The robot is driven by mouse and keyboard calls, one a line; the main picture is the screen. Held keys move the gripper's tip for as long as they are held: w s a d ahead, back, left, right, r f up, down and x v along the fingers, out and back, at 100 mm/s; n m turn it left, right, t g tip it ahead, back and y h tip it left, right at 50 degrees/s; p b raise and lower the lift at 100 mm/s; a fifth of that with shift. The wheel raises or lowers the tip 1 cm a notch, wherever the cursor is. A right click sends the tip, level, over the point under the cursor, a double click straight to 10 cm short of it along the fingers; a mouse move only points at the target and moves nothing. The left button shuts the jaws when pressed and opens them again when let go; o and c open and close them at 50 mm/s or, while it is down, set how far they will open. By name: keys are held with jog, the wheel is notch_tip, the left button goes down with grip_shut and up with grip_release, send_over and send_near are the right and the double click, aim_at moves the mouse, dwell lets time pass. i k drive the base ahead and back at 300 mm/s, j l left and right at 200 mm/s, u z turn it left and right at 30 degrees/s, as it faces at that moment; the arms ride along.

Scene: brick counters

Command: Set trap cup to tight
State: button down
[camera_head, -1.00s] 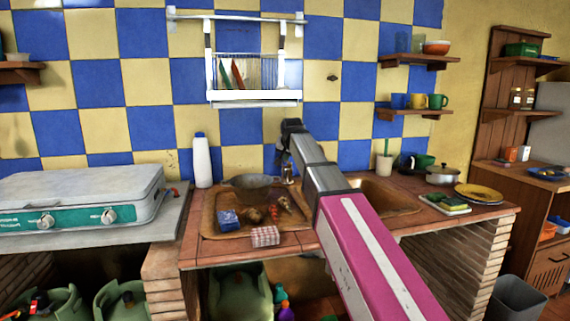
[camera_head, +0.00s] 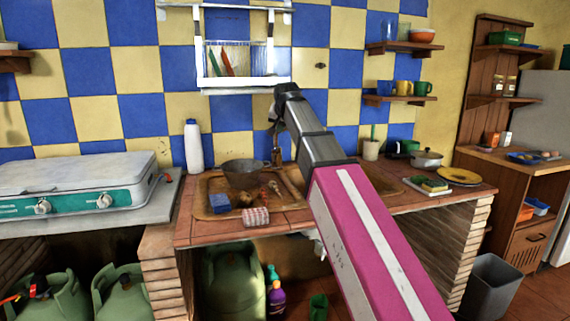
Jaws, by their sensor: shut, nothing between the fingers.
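No trap cup can be made out clearly. A small pale fitting (camera_head: 319,246) shows under the sink counter, mostly hidden behind my arm; I cannot tell whether it belongs to the trap. My arm reaches from the bottom right up and over the tiled counter (camera_head: 215,236). My gripper (camera_head: 275,140) hangs at its far end, small and dark, above the sink area near the back wall. It looks shut and empty, apart from the fitting.
A dark pan (camera_head: 243,172), a blue sponge-like box (camera_head: 219,204) and a checked block (camera_head: 256,217) lie at the left basin. A white bottle (camera_head: 194,146) stands behind. Below are a green gas cylinder (camera_head: 233,285) and a purple bottle (camera_head: 277,302). Brick supports flank the space.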

aim_at(319, 251)
jog(key=k+l, duration=0.1)
jog(key=k, duration=0.35)
jog(key=k+l, duration=0.15)
jog(key=k, duration=0.25)
